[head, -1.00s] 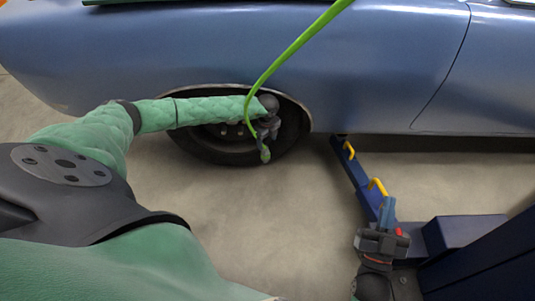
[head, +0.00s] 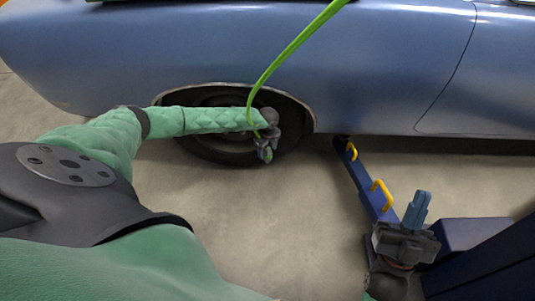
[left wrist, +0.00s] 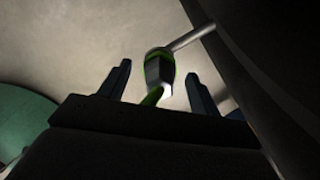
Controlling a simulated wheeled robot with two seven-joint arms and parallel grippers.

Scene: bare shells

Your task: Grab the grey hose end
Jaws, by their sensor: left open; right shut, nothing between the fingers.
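The green hose (head: 292,52) hangs down from the top of the head view, in front of the car's wheel. Its grey end (left wrist: 160,70), with a green band and a pale metal tube to one side, shows in the left wrist view. My left gripper (head: 266,154) is open at the hose end. In the left wrist view the end sits between the two spread fingers, with a gap on each side. In the head view the gripper partly hides the end. My right gripper (head: 418,206) is shut and empty at the lower right, well away from the hose.
A blue car (head: 380,70) fills the back, and its dark wheel (head: 205,150) is close behind my left gripper. A dark blue lift arm (head: 361,181) with yellow handles and a blue lift base (head: 475,233) stand near my right gripper. The middle floor is clear.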

